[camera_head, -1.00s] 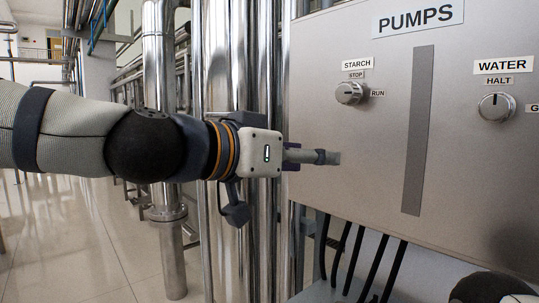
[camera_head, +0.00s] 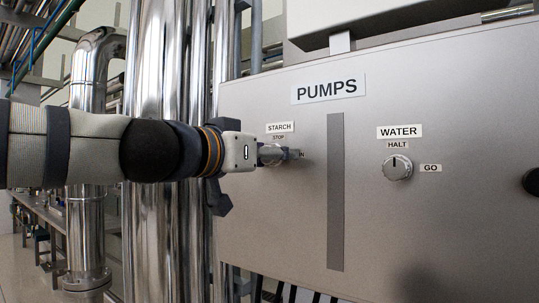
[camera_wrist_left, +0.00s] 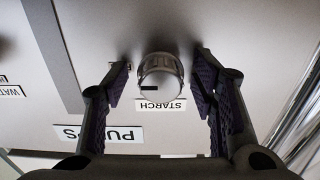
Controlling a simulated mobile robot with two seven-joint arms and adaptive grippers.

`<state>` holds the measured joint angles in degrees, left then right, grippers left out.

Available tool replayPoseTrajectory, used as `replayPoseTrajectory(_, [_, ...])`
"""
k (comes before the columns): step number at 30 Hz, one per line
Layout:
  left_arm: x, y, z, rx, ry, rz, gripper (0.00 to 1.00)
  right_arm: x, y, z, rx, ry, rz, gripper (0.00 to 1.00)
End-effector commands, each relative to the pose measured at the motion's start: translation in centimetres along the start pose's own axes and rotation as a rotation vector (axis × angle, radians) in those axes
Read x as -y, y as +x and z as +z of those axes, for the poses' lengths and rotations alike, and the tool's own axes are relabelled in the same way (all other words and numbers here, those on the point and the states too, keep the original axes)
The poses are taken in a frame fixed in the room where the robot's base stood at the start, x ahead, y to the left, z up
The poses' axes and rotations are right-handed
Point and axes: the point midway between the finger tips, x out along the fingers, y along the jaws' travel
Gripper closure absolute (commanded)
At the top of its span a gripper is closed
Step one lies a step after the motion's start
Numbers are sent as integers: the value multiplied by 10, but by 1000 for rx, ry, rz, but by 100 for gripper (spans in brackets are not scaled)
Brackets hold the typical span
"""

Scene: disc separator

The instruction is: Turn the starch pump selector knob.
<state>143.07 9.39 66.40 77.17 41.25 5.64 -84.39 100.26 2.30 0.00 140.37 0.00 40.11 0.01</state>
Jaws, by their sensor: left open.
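The round metal starch knob (camera_wrist_left: 160,77) is on the panel, between the two fingers of my left gripper (camera_wrist_left: 160,68) in the left wrist view. The fingers are open, with a visible gap on either side of the knob. A dark mark shows on the lower left of the knob's face there. The STARCH label (camera_wrist_left: 161,105) appears upside down beside it. In the head view my left gripper (camera_head: 286,154) is at the panel just below the STARCH and STOP labels (camera_head: 280,127), and mostly hides the knob. My right gripper is not in view.
The grey PUMPS panel (camera_head: 300,230) also bears a water knob (camera_head: 397,168) with HALT and GO labels. A dark vertical strip (camera_head: 335,195) separates the two knobs. Shiny vertical pipes (camera_head: 195,60) stand just left of the panel. A dark round thing (camera_head: 532,181) shows at the right edge.

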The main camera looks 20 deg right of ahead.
Motion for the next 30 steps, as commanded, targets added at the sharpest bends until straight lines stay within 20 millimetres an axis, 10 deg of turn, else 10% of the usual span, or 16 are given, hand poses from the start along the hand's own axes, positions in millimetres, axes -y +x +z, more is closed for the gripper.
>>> replayPoseTrajectory(3, [0,0,0,1,0,0,48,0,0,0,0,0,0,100])
replayPoseTrajectory(10, [0,0,1,1,-1,-1,97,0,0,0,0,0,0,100])
replayPoseTrajectory(30, [1,0,1,2,-286,-1,96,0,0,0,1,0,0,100])
